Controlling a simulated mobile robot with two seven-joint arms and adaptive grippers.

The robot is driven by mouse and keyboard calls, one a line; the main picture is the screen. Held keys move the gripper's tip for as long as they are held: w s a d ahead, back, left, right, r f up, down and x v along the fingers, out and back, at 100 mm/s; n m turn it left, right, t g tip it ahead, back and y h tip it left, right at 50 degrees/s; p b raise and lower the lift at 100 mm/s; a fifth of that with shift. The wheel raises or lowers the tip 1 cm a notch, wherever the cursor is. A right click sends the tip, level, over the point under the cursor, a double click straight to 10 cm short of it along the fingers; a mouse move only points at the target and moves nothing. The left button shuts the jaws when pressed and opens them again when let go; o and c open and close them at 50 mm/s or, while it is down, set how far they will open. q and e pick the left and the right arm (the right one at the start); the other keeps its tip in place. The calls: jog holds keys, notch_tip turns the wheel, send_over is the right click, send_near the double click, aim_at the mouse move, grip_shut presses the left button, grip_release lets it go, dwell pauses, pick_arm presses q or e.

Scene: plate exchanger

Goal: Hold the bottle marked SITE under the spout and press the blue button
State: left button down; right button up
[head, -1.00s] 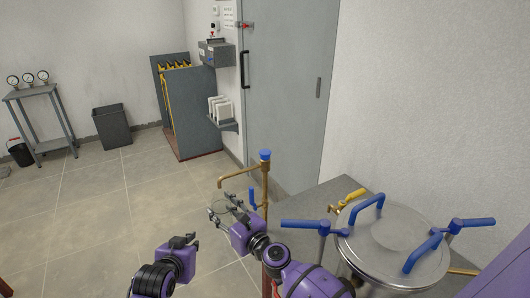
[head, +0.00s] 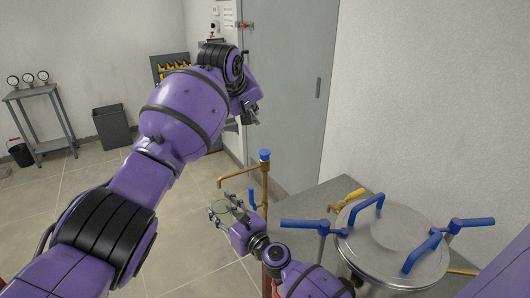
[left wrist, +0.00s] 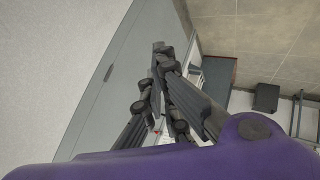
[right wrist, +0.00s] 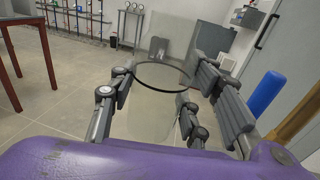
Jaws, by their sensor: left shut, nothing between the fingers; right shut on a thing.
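My right gripper (head: 220,212) is shut on a clear, see-through bottle (right wrist: 150,105) with a dark ring at its mouth. No SITE marking is readable. In the head view the bottle lies just below the tip of the brass spout (head: 222,183); I cannot tell whether its mouth is directly under it. The blue button (head: 264,154) caps the upright brass pipe. My left gripper (head: 250,115) is shut and empty, above and slightly left of the button in the head view, apart from it. Its closed fingers show in the left wrist view (left wrist: 158,92).
A blue lever (head: 252,197) sits on the pipe, close to the right gripper. A steel lidded vessel (head: 396,238) with blue handles stands at the right on a grey bench (head: 325,200). A grey door (head: 290,80) is behind. My left arm hides part of the wall shelf.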

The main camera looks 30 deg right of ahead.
pick_arm(q)
jog(key=shift+s+d+r+n, duration=0.3)
jog(key=shift+s+d+r, duration=0.35)
jog(key=shift+d+r, duration=0.15)
jog(key=shift+a, duration=0.1)
send_over(265, 155)
jog(key=w, duration=0.3)
notch_tip(265, 155, down, 9)
jog(key=shift+w+r, duration=0.15)
dwell(1.0)
jog(key=shift+f, duration=0.45)
